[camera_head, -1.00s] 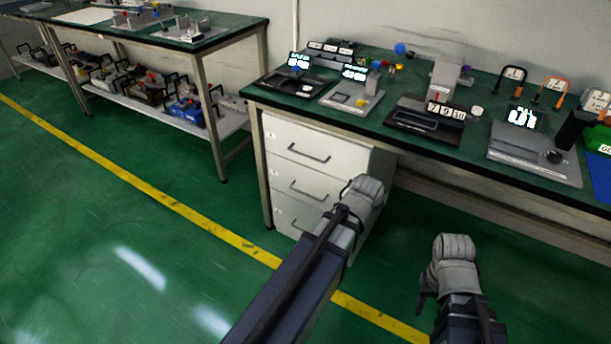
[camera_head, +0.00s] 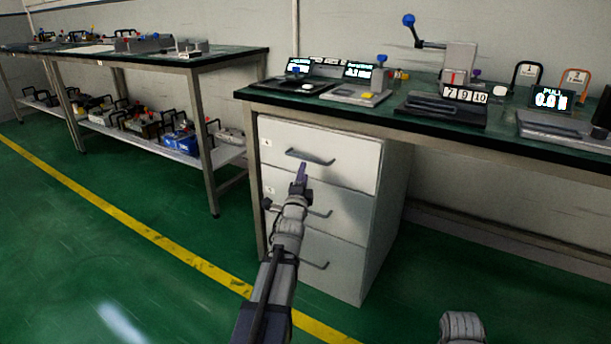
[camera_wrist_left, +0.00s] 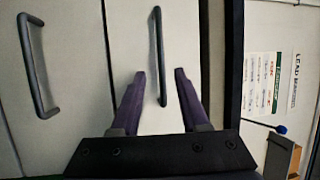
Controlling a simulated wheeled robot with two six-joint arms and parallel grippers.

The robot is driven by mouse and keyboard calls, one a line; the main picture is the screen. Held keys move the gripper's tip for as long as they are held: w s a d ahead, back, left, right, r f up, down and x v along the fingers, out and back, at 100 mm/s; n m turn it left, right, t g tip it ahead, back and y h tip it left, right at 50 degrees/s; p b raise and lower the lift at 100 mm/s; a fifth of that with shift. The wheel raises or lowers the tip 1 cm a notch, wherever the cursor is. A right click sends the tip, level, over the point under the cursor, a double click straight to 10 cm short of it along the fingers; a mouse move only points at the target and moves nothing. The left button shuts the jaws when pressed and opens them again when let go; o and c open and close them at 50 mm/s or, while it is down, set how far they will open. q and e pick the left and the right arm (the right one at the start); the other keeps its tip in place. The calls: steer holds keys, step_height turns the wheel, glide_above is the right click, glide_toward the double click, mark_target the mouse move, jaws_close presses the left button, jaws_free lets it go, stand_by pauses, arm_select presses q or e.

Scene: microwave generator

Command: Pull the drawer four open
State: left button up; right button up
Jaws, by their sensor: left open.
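A white drawer cabinet (camera_head: 375,215) with three closed drawers stands under the workbench. Its top drawer (camera_head: 345,160) has a dark bar handle (camera_head: 310,157) and a small label too blurred to read. My left gripper (camera_head: 301,172) is in front of the top drawer, just below its handle in the head view. In the left wrist view, the open purple fingers (camera_wrist_left: 160,75) lie on either side of the top drawer's handle (camera_wrist_left: 158,40). The handle looks lined up between the fingertips; contact is not visible. My right gripper is out of view; only part of its arm shows.
The middle drawer's handle (camera_wrist_left: 38,65) is on the left in the wrist view. The bench top (camera_head: 400,125) overhangs the cabinet and carries devices. A second bench (camera_head: 190,60) stands at left. The green floor (camera_head: 180,280) in front is clear.

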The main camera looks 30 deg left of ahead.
mark_target(305, 159)
arm_select(q)
steer(key=shift+a, duration=0.25)
steer(key=p+x, duration=0.1)
steer(key=x, duration=0.6)
steer(key=shift+w+a+r, duration=0.15)
steer(key=shift+w+r, duration=0.05)
steer(key=shift+w, duration=0.1)
jaws_close()
stand_by(1.2)
